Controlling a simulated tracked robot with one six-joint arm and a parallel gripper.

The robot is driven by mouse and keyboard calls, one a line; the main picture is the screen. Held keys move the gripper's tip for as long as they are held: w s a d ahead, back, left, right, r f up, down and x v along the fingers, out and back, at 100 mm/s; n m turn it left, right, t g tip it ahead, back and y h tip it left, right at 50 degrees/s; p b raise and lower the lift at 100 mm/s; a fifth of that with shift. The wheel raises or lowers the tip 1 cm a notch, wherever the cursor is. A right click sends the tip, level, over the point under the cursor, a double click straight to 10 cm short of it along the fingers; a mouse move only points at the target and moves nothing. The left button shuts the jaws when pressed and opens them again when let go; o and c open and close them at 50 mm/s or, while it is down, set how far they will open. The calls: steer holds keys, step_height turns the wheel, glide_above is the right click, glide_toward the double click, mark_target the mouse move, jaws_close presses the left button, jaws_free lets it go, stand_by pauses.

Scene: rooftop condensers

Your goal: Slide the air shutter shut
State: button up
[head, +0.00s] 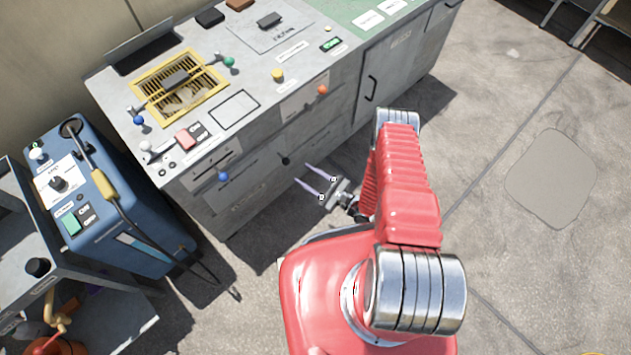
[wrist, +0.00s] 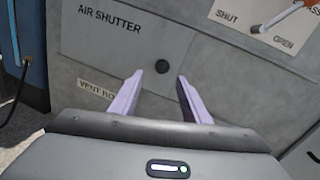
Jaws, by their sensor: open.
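The air shutter is a grey panel on the cabinet front, marked AIR SHUTTER (wrist: 110,45) in the wrist view. A round black knob (wrist: 162,67) sits near the panel's right end, and it also shows in the head view (head: 285,160). My gripper (head: 302,174) is open and empty, with pale violet fingers. In the wrist view its fingertips (wrist: 159,77) point at the panel, one on each side of the knob. In the head view they stop short of the knob. I cannot tell how far the shutter stands open.
An orange-tipped lever (head: 322,90) on a SHUT/OPEN plate (wrist: 238,12) is right of the knob. A blue knob (head: 223,176) is to the left. A blue machine (head: 150,232) stands left of the cabinet. The concrete floor (head: 500,230) at right is clear.

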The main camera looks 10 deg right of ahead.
steer(key=v, duration=0.3)
steer(key=shift+s+d, duration=0.25)
steer(key=shift+s, duration=0.05)
steer(key=shift+f, duration=0.1)
stand_by(0.5)
steer(key=s+a+n+g+y, duration=0.1)
steer(key=s+a+g+y, duration=0.2)
steer(key=s+a+g, duration=0.3)
steer(key=s+r+n+g+y, duration=0.1)
steer(key=s+r+n+g, duration=0.35)
steer(key=r, duration=0.25)
steer(key=s+d+r+n+g+h, duration=0.15)
steer(key=d+r+n+h, duration=0.3)
steer(key=r, duration=0.65)
steer(key=d+r+n+g+h, duration=0.2)
steer(key=d+r+n+h, duration=0.3)
steer(key=r, duration=0.6)
steer(key=s+d+r+n+g+h, duration=0.15)
steer(key=r+n+h, duration=0.35)
steer(key=r, duration=0.6)
steer(key=s+r+n+t+h, duration=0.1)
steer(key=s+r+n+t, duration=0.2)
steer(key=r, duration=1.7)
steer(key=n+t, duration=0.2)
steer(key=t, duration=0.3)
steer(key=shift+a+r+h, duration=0.25)
steer(key=shift+r+h, duration=0.1)
steer(key=shift+r, duration=0.05)
